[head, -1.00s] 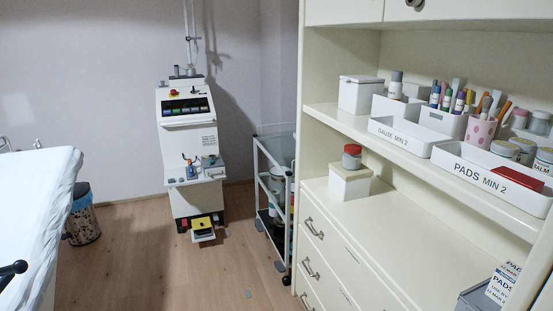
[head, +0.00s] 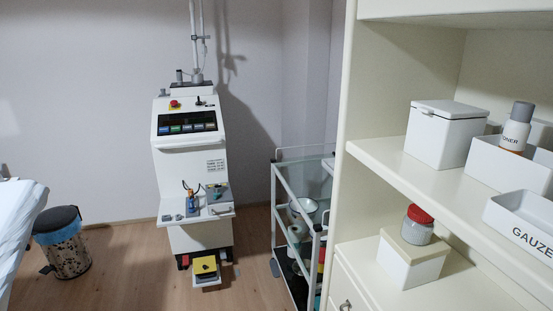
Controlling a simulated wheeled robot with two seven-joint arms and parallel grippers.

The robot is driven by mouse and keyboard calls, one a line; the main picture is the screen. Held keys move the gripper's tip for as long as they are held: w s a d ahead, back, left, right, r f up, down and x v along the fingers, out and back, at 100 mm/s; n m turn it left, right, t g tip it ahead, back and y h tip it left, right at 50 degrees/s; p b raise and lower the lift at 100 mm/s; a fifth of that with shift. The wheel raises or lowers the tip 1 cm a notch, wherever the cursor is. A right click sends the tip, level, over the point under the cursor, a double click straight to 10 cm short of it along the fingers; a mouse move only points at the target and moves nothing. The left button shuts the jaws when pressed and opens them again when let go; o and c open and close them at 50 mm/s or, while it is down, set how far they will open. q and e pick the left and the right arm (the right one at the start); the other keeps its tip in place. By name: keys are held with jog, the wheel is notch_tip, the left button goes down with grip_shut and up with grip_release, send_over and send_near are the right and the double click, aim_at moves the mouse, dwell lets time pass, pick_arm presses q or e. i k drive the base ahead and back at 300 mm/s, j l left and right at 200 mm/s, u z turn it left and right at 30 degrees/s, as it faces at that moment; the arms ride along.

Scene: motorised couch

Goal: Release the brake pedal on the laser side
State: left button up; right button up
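The laser machine (head: 190,150) is a tall white cabinet against the back wall, with a dark control panel, a red button on top and a small front shelf. At its foot is a yellow pedal (head: 205,265) on a white plate, close to the floor. A small red part (head: 184,261) shows at the left of the pedal. From here I cannot tell which of these is the brake or whether it is pressed. Neither of my grippers is in view.
A glass-and-metal trolley (head: 275,205) stands right of the laser. A cream shelf unit (head: 345,130) fills the right side. A pedal bin (head: 62,245) and a white-covered couch (head: 18,215) are at the left. Wooden floor (head: 130,270) lies clear before the laser.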

aim_at(275, 272)
jog(key=i, duration=0.5)
jog(key=i+j+u, duration=0.1)
jog(key=i+j, duration=0.3)
jog(key=i+j+u, duration=0.1)
jog(key=i+j, duration=0.2)
jog(key=i, duration=0.25)
jog(key=i+j+u, duration=0.1)
jog(key=i+j, duration=0.2)
jog(key=i, duration=0.2)
jog(key=i+j+u, duration=0.1)
jog(key=i+j, duration=0.2)
jog(key=i, duration=0.2)
